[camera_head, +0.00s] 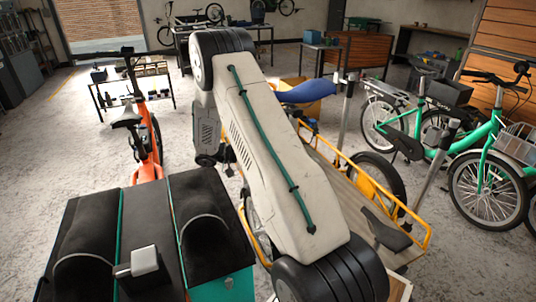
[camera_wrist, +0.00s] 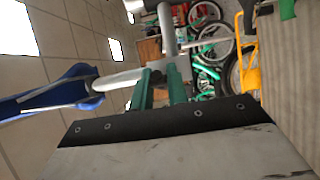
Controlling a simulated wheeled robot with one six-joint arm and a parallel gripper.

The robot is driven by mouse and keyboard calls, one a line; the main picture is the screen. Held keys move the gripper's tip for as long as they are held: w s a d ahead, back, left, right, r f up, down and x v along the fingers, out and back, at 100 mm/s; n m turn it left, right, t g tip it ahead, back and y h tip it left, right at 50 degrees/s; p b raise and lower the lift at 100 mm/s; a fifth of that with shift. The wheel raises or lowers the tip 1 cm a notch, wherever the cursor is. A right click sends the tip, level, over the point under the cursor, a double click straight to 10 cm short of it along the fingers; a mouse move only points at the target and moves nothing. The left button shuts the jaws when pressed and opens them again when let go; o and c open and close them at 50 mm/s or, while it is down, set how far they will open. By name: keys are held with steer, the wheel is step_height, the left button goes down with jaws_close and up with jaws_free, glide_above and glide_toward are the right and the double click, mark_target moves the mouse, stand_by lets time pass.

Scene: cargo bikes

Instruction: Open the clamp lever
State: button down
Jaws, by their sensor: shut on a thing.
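My gripper (camera_wrist: 160,76) shows in the wrist view as two green fingers reaching away from the dark-edged palm. Its tips are close together at the bike's grey seat post (camera_wrist: 122,79). They are shut on a small part there, which I take to be the clamp lever; its shape is mostly hidden by the fingers. The blue saddle (camera_wrist: 50,92) is at the left of the wrist view, on the end of the post. In the head view the saddle (camera_head: 308,92) shows just behind my pale arm, which hides the gripper and clamp.
The yellow cargo bike (camera_head: 428,238) stands beyond and right of my arm. Grey upright posts (camera_head: 347,112) stand near it. Green bikes (camera_head: 480,160) are at the right, an orange bike (camera_head: 150,150) at the left. Open floor (camera_head: 60,150) lies to the left.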

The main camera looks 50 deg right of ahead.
steer(key=shift+a+f, duration=0.1)
steer(key=c, duration=1.4)
jaws_free()
steer(key=shift+o, duration=0.2)
steer(key=v, duration=0.7)
steer(key=shift+w+a, duration=0.25)
steer(key=shift+w, duration=0.05)
